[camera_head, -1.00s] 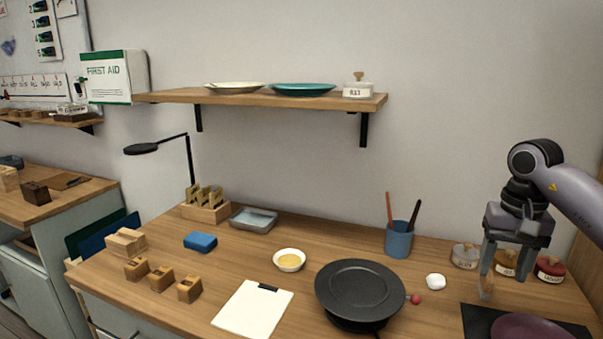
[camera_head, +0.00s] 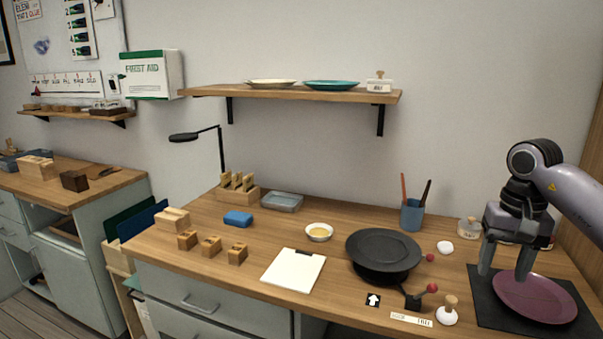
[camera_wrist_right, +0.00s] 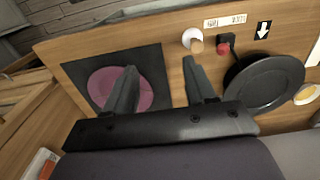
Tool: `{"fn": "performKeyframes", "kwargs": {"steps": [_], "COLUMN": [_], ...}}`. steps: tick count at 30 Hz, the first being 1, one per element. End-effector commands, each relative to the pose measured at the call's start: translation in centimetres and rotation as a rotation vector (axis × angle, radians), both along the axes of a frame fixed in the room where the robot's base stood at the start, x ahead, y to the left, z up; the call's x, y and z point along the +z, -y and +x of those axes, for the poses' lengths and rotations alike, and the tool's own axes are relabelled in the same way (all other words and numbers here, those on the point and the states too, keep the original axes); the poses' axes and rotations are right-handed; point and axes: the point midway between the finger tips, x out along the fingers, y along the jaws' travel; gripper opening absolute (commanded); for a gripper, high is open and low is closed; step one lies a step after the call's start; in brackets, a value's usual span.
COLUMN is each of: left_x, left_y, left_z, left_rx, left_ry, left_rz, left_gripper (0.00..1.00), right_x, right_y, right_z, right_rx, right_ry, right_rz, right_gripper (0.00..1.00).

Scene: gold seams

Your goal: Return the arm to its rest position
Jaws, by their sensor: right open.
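My right gripper (camera_head: 505,262) is open and empty, above the back part of a dark mat (camera_head: 487,310) that carries a purple plate (camera_head: 537,298). In the right wrist view my right gripper (camera_wrist_right: 162,82) shows its two fingers spread apart, with the purple plate (camera_wrist_right: 104,84) partly behind one finger. The gripper's body hides most of the jars behind it in the head view. My left gripper is not in view.
A black turntable (camera_head: 384,250) stands left of the mat, with a wooden-handled stamp (camera_head: 448,312) between them at the front. A blue cup (camera_head: 411,214) with tools and a jar (camera_head: 468,230) stand behind. A white clipboard (camera_head: 293,270) lies further left.

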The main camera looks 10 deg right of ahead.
Motion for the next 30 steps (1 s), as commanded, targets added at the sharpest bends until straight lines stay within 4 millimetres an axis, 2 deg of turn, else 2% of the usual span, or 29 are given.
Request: {"fn": "performKeyframes", "kwargs": {"steps": [1,2,6,10,15,18,21,24,27,30], "left_x": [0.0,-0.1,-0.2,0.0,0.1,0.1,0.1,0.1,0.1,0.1], "left_y": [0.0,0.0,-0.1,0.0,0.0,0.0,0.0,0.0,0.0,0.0], "left_z": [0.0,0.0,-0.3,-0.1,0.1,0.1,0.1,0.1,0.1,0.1], "left_rx": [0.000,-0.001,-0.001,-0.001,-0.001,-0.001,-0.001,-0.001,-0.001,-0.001], "left_ry": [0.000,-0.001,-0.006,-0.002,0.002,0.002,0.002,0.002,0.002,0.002], "left_rz": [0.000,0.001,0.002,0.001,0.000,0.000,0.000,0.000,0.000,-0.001], "left_gripper": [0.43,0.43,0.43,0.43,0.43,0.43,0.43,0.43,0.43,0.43], "right_x": [0.0,-1.3,-5.4,-8.3,-10.1,-10.0,-9.4,-8.8,-8.9,-9.9], "right_y": [0.0,-1.4,-8.1,-14.9,-24.0,-28.1,-30.9,-32.2,-32.3,-31.3], "right_z": [0.0,0.2,0.8,0.3,-1.7,-2.9,-3.7,-4.1,-4.0,-3.9], "right_rx": [0.000,-0.001,-0.063,-0.177,-0.434,-0.639,-0.872,-1.130,-1.405,-1.689], "right_ry": [0.000,0.000,0.010,-0.033,-0.207,-0.375,-0.587,-0.838,-1.125,-1.447], "right_rz": [0.000,0.039,0.263,0.513,0.901,1.122,1.321,1.488,1.619,1.708], "right_gripper": [0.55,0.55,0.55,0.55,0.55,0.55,0.55,0.55,0.55,0.55]}}
